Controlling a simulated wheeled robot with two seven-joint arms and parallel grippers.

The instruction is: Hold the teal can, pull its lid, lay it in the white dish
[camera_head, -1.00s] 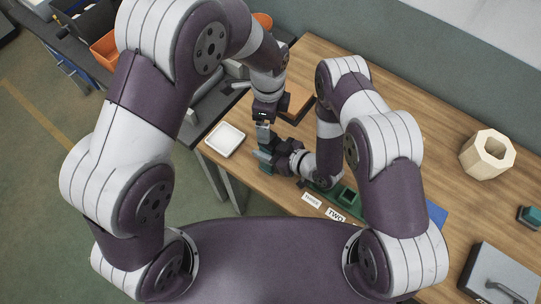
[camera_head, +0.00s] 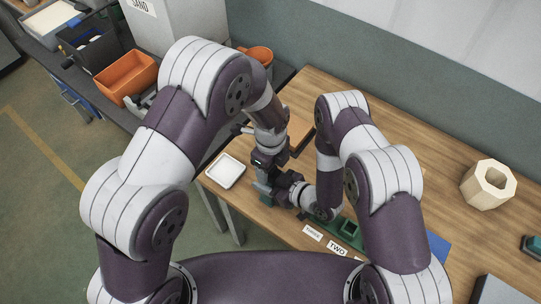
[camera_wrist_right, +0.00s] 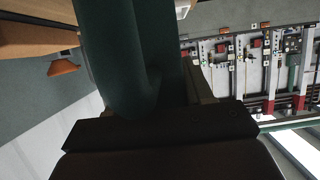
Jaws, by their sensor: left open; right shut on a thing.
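The teal can (camera_wrist_right: 122,55) fills the upper middle of the right wrist view, between the fingers of my right gripper. In the head view only a small part of the can (camera_head: 268,199) shows below the grippers. My right gripper (camera_head: 270,189) is shut on the can from the right. My left gripper (camera_head: 262,176) is open and points down just above the can. The lid is hidden behind the grippers, and I cannot tell if the left fingers touch it. The white dish (camera_head: 226,171) lies empty on the table's left corner, left of the can.
A green fixture (camera_head: 349,229) and the labels (camera_head: 337,248) lie right of the can. A hollow wooden block (camera_head: 488,185) stands far right. An orange bin (camera_head: 125,77) is on the side bench. The right middle of the table is clear.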

